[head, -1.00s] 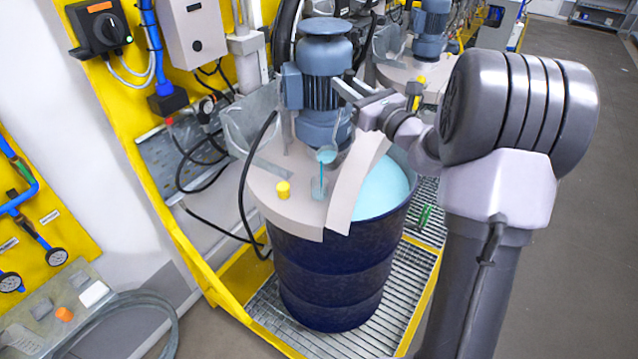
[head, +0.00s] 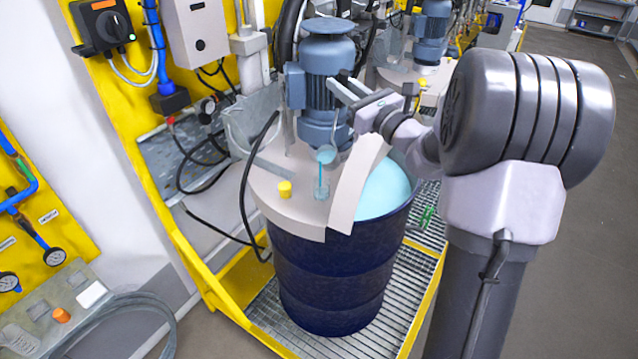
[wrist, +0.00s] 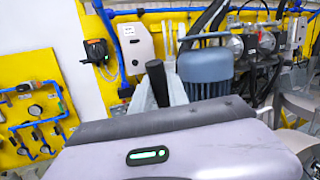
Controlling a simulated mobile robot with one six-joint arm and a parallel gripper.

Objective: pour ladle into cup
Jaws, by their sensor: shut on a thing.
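My gripper (head: 347,91) is shut on the ladle's handle, beside the blue motor above the drum. The ladle's small bowl (head: 326,155) hangs below it, with turquoise liquid showing. A thin turquoise stream runs from the bowl down to the small clear cup (head: 321,191). The cup stands on the beige drum lid (head: 277,205), below the bowl and apart from it. Turquoise shows in the cup, but its level is too small to tell. In the wrist view, a dark upright handle end (wrist: 157,82) rises beyond my gripper housing; the ladle bowl and cup are hidden there.
The dark blue drum (head: 335,280) has turquoise liquid (head: 385,190) in its open right part. The blue agitator motor (head: 327,70) stands close behind the ladle. A yellow cap (head: 285,189) sits on the lid left of the cup. A black cable hangs at left.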

